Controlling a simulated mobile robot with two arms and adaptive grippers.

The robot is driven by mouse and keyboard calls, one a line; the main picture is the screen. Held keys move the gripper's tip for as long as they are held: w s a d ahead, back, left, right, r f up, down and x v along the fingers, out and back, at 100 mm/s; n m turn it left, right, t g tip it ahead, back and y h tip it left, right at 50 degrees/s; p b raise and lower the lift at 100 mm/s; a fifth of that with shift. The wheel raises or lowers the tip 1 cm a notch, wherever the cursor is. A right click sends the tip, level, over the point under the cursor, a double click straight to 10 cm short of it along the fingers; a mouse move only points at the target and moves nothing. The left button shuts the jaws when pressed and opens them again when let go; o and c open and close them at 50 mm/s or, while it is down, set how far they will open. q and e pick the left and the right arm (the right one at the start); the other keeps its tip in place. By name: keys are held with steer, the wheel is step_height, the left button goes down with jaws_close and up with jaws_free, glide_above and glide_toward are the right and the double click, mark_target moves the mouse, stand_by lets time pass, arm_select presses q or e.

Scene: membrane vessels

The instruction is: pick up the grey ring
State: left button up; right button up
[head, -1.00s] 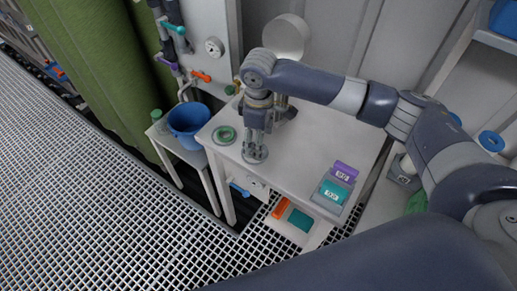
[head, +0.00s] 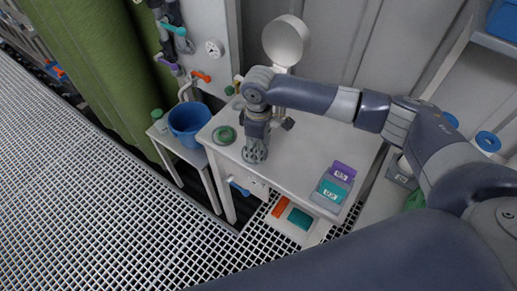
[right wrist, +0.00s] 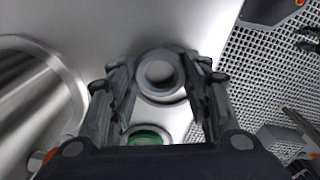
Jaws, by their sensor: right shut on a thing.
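The grey ring (right wrist: 183,78) is between the fingertips of my right gripper (right wrist: 160,82) in the right wrist view, its round opening facing the camera. In the head view my right gripper (head: 255,153) points down at the white table's front left part, and its fingers mostly hide the ring. The gripper is shut on the ring, at or just above the tabletop; any gap beneath is hard to tell. My left gripper is not in view.
A green ring (head: 224,135) lies left of the gripper on the white table (head: 310,140). A round metal fixture (head: 286,40) stands behind. A grey tray (head: 326,205) with purple and teal boxes is at right. A blue bucket (head: 188,122) stands on a side stand.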

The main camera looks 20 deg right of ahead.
steer(key=shift+r, duration=0.4)
steer(key=r, duration=0.1)
steer(key=b, duration=0.1)
steer(key=r, duration=0.1)
steer(key=shift+s+a+r, duration=0.3)
steer(key=shift+s, duration=0.1)
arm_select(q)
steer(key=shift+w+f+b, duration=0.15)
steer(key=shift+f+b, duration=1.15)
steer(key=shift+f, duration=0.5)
arm_select(e)
steer(key=s+a+r, duration=0.1)
steer(key=s+a, duration=0.6)
steer(key=s, duration=0.6)
steer(key=shift+a+r, duration=0.3)
steer(key=shift+a, duration=0.05)
